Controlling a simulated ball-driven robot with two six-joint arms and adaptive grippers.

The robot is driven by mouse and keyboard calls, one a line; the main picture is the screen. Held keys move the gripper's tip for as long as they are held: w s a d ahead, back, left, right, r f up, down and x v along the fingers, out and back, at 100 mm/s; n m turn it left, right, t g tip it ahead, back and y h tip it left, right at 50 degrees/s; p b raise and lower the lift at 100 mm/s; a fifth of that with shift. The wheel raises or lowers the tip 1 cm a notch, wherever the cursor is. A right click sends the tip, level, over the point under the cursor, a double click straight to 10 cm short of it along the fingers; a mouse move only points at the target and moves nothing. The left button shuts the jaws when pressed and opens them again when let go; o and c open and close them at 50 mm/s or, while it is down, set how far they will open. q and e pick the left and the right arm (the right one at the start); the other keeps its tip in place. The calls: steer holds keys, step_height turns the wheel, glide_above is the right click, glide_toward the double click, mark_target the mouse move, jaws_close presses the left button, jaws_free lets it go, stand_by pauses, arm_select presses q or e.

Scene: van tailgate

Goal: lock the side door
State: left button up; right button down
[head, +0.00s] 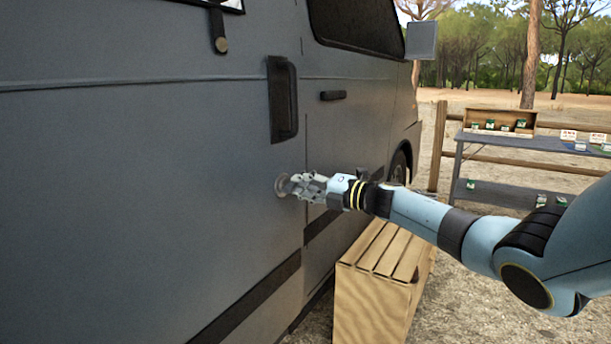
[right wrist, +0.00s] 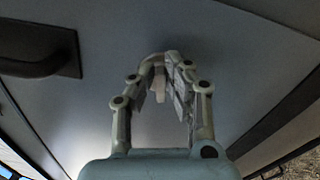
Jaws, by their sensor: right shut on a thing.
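The side door (head: 150,170) is a large grey van panel filling the left of the head view. Its dark recessed handle (head: 283,98) sits near the door's right edge, and the handle also shows at the upper left of the right wrist view (right wrist: 40,50). Below the handle is a round metal lock (head: 281,186). My right gripper (head: 292,187) reaches in from the right and is shut on a small pale piece at the lock (right wrist: 158,84). The fingers hide most of it, so I cannot tell whether it is a key or a knob. My left gripper is not in view.
A slatted wooden crate (head: 375,285) stands on the ground below my right forearm, close to the van. A grey table (head: 530,142) with a wooden box (head: 500,117) and small packets stands at the right, by a wooden fence. A mirror (head: 421,40) sticks out from the van.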

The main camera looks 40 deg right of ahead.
steer(key=shift+a+f+m+p, duration=0.15)
steer(key=shift+m+p, duration=0.15)
steer(key=shift+m, duration=0.7)
steer(key=c, duration=1.4)
jaws_free()
steer(key=shift+o, duration=0.2)
steer(key=v, duration=1.2)
steer(key=shift+s, duration=0.15)
